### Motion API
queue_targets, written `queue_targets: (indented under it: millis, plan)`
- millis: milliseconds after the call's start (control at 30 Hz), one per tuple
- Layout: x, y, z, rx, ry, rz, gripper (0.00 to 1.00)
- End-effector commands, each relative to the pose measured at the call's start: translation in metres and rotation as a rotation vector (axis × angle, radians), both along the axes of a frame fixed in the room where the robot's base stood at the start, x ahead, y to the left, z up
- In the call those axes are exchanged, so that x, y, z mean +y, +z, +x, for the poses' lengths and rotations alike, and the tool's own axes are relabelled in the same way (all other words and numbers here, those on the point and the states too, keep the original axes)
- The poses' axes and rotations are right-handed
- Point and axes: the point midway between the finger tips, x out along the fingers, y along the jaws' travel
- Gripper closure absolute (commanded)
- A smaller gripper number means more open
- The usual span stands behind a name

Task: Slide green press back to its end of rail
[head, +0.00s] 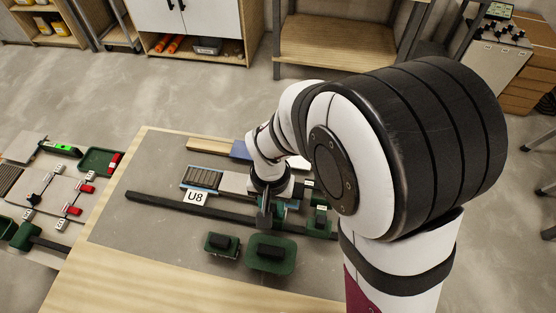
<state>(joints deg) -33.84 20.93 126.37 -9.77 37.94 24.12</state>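A long black rail (175,204) runs across the grey work surface, from the left down to the right. My gripper (266,212) points down at the rail, right of its middle. Green parts, likely the green press (279,210), show right beside my gripper at the rail. My gripper and wrist hide much of them. I cannot tell whether the fingers are closed on the press or touch it.
Another green labelled piece (319,219) stands at right. The rail's left stretch is clear.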

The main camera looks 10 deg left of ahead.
Motion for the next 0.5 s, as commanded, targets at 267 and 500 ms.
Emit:
queue_targets:
  millis: [267, 500]
  plan:
    - [0.0000, 0.0002, 0.0000, 0.000, 0.000, 0.000, 1.00]
    - [0.0000, 0.0004, 0.0000, 0.000, 0.000, 0.000, 1.00]
